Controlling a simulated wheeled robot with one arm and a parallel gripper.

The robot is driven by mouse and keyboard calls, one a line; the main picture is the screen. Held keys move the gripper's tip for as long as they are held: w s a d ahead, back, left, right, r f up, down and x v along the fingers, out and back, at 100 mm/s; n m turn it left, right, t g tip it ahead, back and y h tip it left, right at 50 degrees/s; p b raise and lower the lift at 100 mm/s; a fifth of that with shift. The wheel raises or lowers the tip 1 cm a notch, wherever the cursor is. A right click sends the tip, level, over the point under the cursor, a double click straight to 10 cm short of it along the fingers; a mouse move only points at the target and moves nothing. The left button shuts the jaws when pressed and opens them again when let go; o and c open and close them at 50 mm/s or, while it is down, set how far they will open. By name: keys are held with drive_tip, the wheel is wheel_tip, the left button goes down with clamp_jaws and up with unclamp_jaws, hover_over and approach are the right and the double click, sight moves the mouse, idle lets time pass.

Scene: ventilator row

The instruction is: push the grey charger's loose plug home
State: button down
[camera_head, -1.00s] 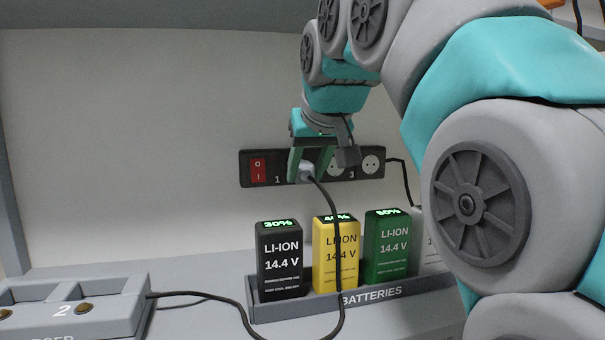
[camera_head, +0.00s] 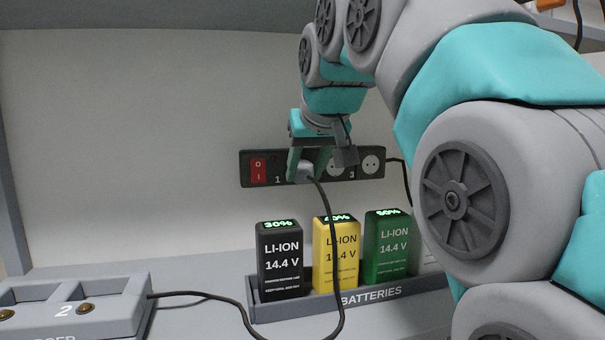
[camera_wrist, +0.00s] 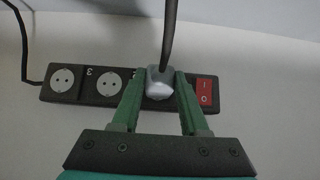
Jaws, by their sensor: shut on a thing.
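The grey charger (camera_head: 110,283) lies at the lower left in the head view, and its black cord loops across the counter and up to the plug. The light grey plug (camera_head: 306,171) is at the wall power strip (camera_head: 258,182), in front of the socket next to the red switch. The plug also shows in the wrist view (camera_wrist: 160,84). My gripper (camera_head: 307,168) is shut on the plug, one green finger on each side, as the wrist view also shows (camera_wrist: 160,95). The plug hides its socket, so I cannot tell how deep it sits.
The strip's red switch (camera_head: 258,171) is left of the plug, with open sockets (camera_head: 371,164) to the right. Below stands the batteries tray (camera_head: 380,297) with black (camera_head: 280,270), yellow (camera_head: 323,270) and green (camera_head: 385,250) batteries. The wall at left is clear.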

drive_tip(key=shift+c, duration=1.7)
unclamp_jaws()
drive_tip(key=shift+w, duration=0.1)
